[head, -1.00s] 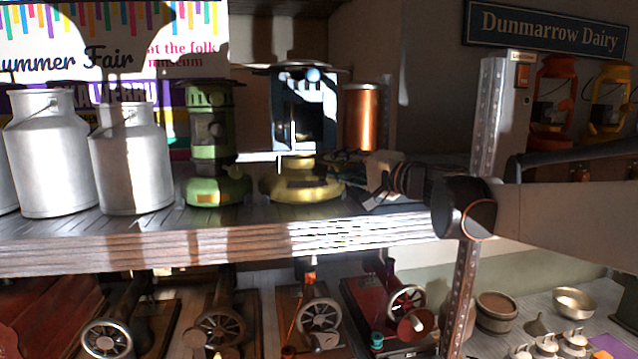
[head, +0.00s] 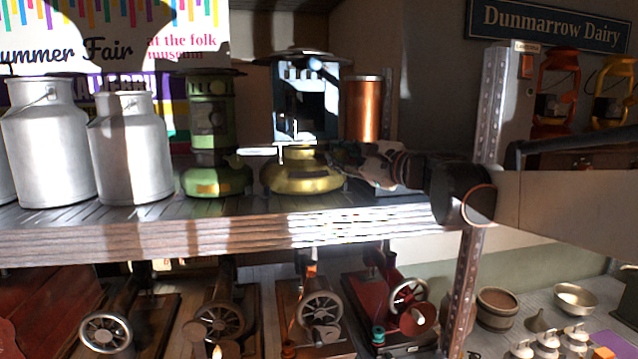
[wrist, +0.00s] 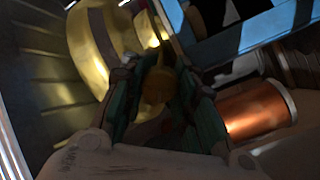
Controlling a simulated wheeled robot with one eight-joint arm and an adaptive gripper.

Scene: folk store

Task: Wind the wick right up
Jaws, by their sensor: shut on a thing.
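A blue heater (head: 291,117) with a round brass base (head: 300,178) stands on the shelf in the head view. In the wrist view the brass base (wrist: 85,45) is at upper left and the blue body (wrist: 235,25) at upper right. My gripper (head: 340,156) reaches in from the right at the height of the base's top. In the wrist view my gripper (wrist: 160,82) is shut on a small brass wick knob (wrist: 158,84) between its green pads. The knob is dim and partly covered by the fingers. The wick itself is not visible.
A green heater (head: 212,130) stands to the left, beside several milk churns (head: 130,150). A copper cylinder (head: 364,108) stands close behind my gripper, and shows at right in the wrist view (wrist: 258,112). A metal post (head: 491,105) rises near my arm.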

